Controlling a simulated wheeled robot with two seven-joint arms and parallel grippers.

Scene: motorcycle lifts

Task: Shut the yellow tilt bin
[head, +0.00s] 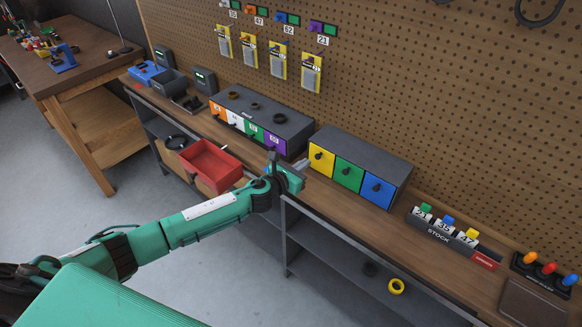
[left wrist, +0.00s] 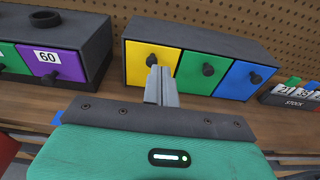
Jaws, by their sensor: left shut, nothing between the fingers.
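The yellow tilt bin (head: 321,158) is the left front of a dark grey cabinet with yellow, green and blue fronts. It has a black knob. In both views the yellow front looks flush with the green one beside it, with no clear tilt. It also shows in the left wrist view (left wrist: 146,62). My left gripper (head: 303,164) is shut and empty, just in front of the yellow bin's lower left. My right gripper is not in view.
The green bin (head: 348,174) and blue bin (head: 376,190) stand to the right. A second cabinet (head: 262,112) with small drawers stands to the left. A red open bin (head: 210,165) juts out before the bench. A stock rack (head: 444,233) stands farther right.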

